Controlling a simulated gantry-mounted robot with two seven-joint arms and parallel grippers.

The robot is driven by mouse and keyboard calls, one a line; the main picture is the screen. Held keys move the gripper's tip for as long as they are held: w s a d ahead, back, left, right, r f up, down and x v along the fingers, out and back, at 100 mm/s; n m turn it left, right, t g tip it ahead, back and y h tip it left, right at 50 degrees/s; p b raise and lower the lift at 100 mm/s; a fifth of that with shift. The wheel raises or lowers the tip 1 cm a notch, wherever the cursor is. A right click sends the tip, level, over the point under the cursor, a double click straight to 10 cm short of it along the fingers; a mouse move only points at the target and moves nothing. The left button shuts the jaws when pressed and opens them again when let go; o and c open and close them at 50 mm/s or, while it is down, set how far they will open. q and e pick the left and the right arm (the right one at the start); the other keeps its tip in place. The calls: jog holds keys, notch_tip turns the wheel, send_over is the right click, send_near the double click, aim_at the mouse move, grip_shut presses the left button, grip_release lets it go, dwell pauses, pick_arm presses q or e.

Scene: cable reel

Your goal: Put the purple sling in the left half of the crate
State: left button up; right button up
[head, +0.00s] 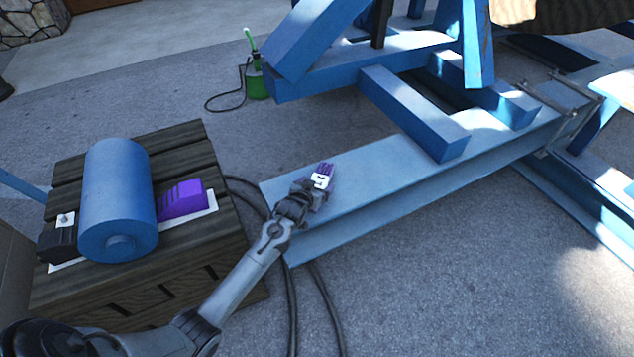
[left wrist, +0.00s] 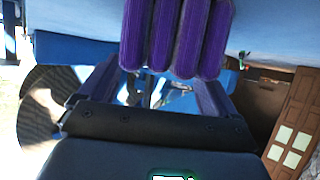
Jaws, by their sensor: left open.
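The purple sling (head: 325,169) is a small folded bundle with a white label, on the end of the light blue steel beam. In the left wrist view, its rounded purple folds (left wrist: 175,35) fill the top middle, in front of my fingers. My left gripper (head: 316,186) is at the sling, with its jaws open; the head view is too small to show whether they touch it. My right gripper is not in view.
A blue cylinder (head: 117,200) and a purple ridged block (head: 181,200) sit on the crate's top. Black cables (head: 292,300) lie on the ground between crate and beam (head: 345,190). Blue frame members (head: 415,112) rise over the beam. A green container (head: 257,85) stands behind.

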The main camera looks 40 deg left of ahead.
pick_arm(q)
jog(key=s+d+r+m+g+h+p, duration=0.1)
jog(key=s+d+r+m+g, duration=0.1)
jog(key=s+d, duration=0.5)
jog(key=s+d+r+m+g+h+p, duration=0.2)
jog(key=s+d, duration=0.5)
jog(key=s, duration=1)
jog(key=s+d+r+m+g+h+p, duration=0.1)
jog(key=s+d+r+g+p, duration=0.1)
jog(key=s+d+g, duration=0.2)
jog(key=s+d, duration=0.3)
jog(key=s, duration=0.5)
jog(key=shift+s+d+r+m+h, duration=0.2)
jog(key=shift+r+m+h, duration=0.1)
jog(key=shift+r+m, duration=0.1)
